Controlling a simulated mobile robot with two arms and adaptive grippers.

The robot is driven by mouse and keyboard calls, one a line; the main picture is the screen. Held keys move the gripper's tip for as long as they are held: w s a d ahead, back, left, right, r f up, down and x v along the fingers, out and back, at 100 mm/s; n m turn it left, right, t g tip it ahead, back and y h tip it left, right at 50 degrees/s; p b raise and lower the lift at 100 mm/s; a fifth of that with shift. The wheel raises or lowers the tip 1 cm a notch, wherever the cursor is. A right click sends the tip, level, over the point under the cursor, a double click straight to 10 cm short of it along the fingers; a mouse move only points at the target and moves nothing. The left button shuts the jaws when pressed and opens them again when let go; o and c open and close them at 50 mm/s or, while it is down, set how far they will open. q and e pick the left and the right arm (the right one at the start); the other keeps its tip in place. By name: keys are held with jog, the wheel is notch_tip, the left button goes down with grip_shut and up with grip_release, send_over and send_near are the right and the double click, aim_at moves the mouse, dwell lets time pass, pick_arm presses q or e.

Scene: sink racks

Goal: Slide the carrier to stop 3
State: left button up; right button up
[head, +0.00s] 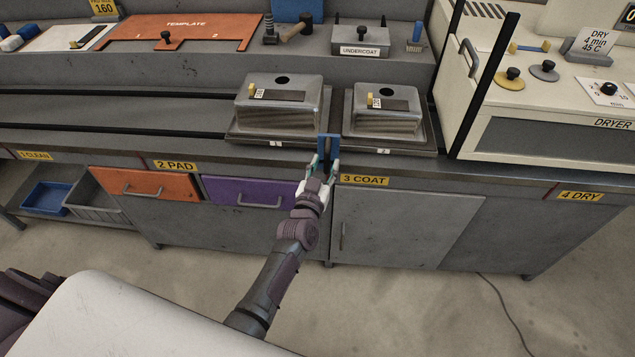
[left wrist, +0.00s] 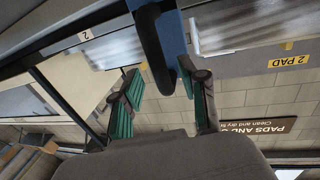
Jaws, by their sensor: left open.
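The carrier (head: 300,141) is a dark flat plate on the bench rails, with two metal boxes on it, the left one (head: 283,103) and the right one (head: 384,110). A blue upright handle (head: 329,146) stands at its front, just left of the 3 COAT label (head: 363,180). The handle also shows in the left wrist view (left wrist: 160,45). My left gripper (head: 321,168) is open at the handle, with its green-padded fingers (left wrist: 160,97) on either side of the handle's lower end. I cannot tell if either finger touches it. My right gripper is out of view.
The bench edge carries labels 1 CLEAN, 2 PAD (head: 175,165) and 4 DRY (head: 580,197). The dryer (head: 545,135) stands right of the carrier, with a dark post (head: 487,85) at its corner. The rails (head: 110,130) left of the carrier are clear. Drawers and a cabinet (head: 400,228) lie below.

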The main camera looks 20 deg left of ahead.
pick_arm(q)
jog(key=s, duration=0.9)
jog(key=shift+s+d, duration=0.2)
jog(key=s+d+f+m+g+h, duration=0.1)
jog(key=s+f+g, duration=0.3)
jog(key=f, duration=0.5)
jog(key=s+f+m+g, duration=0.1)
jog(key=s+f+g, duration=0.1)
jog(key=s+f, duration=0.6)
jog(key=s+d+f+g+h, duration=0.1)
jog(key=s+f+g, duration=0.15)
jog(key=f, duration=0.85)
jog(key=s+a+f+g, duration=0.2)
jog(key=s+f, duration=0.3)
jog(key=s, duration=0.5)
jog(key=s+a+f+g+y, duration=0.1)
jog(key=s+a+f+g, duration=0.2)
jog(key=s, duration=0.7)
jog(key=s+a+f+m+g, duration=0.1)
jog(key=s+a+f+g, duration=0.1)
jog(key=s+f, duration=0.5)
jog(key=s+g, duration=0.1)
jog(key=s, duration=0.3)
jog(key=shift+a+f, duration=0.3)
jog(key=shift+g, duration=0.25)
